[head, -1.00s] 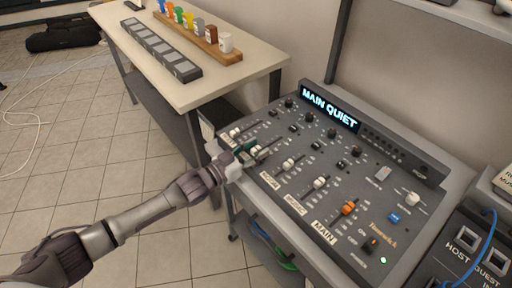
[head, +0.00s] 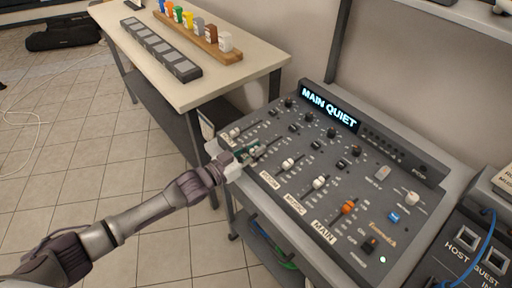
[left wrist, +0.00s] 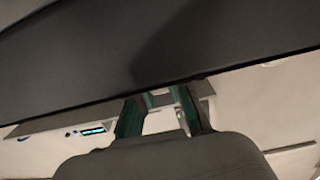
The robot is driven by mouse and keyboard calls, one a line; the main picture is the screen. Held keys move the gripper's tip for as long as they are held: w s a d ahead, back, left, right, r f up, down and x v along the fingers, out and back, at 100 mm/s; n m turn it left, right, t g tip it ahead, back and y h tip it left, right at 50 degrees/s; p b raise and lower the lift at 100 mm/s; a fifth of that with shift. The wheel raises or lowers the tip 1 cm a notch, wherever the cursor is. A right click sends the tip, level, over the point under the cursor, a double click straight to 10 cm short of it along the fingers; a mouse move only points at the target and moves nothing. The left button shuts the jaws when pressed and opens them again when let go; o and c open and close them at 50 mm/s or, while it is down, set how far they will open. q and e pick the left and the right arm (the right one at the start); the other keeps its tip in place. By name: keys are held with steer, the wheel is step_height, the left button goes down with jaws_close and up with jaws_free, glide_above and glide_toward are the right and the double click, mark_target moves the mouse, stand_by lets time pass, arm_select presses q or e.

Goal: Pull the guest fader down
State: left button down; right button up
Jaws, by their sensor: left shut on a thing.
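The grey mixing desk (head: 300,215) has a row of vertical faders in the head view. My left gripper (head: 246,155) is at the desk's near left edge, shut on the second fader from the left, which I take for the guest fader. Its cap and label are mostly hidden by the fingers. In the left wrist view, the teal-padded fingers (left wrist: 160,112) stand a little apart with a small pale part between them, too unclear to name. My right gripper is in neither view.
Close to the gripper are a white fader cap (head: 235,132) on the left and another white cap (head: 288,163) on the right. The orange main fader (head: 348,207) is farther right. The display (head: 330,108) reads "MAIN QUIET". A table (head: 262,62) stands behind left.

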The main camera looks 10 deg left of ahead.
arm_select(q)
steer(key=shift+a+f, duration=0.1)
steer(key=c, duration=1.1)
jaws_free()
steer(key=shift+s+a, duration=0.1)
steer(key=shift+s, duration=0.05)
steer(key=v, duration=1.2)
